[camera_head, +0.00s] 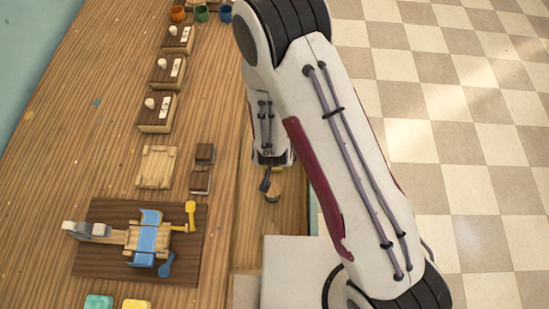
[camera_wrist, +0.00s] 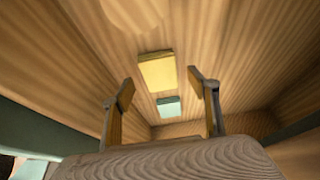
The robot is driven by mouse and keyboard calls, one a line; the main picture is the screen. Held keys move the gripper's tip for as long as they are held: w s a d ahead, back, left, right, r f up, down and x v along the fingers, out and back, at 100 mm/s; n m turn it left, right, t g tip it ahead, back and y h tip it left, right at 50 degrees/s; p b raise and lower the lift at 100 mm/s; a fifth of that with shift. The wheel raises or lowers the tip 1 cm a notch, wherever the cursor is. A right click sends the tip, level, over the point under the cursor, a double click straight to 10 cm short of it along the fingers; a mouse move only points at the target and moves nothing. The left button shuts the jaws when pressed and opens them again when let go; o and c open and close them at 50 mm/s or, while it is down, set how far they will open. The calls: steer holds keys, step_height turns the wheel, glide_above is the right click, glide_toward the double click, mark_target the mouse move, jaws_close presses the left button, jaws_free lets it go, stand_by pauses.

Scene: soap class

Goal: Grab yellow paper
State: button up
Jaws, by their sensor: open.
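In the wrist view, a yellow paper block (camera_wrist: 157,71) lies flat on a wooden surface with raised wooden sides, like a drawer or box. My gripper (camera_wrist: 162,82) is open and empty, one finger to either side of the yellow paper in the picture. The fingers look apart from it; the height gap is hard to judge. In the head view, my gripper (camera_head: 269,182) hangs beyond the right side of the table work area, and my arm hides much there. The yellow paper cannot be made out in that view.
A teal block (camera_wrist: 168,106) lies close to the yellow paper. In the head view, the wooden table (camera_head: 60,165) holds a dark board (camera_head: 98,262) with a blue-and-wood device, small trays, and teal (camera_head: 98,301) and yellow (camera_head: 137,304) pieces at the front edge.

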steer(key=shift+x, duration=0.9)
steer(key=shift+c, duration=0.4)
steer(key=c, duration=0.7)
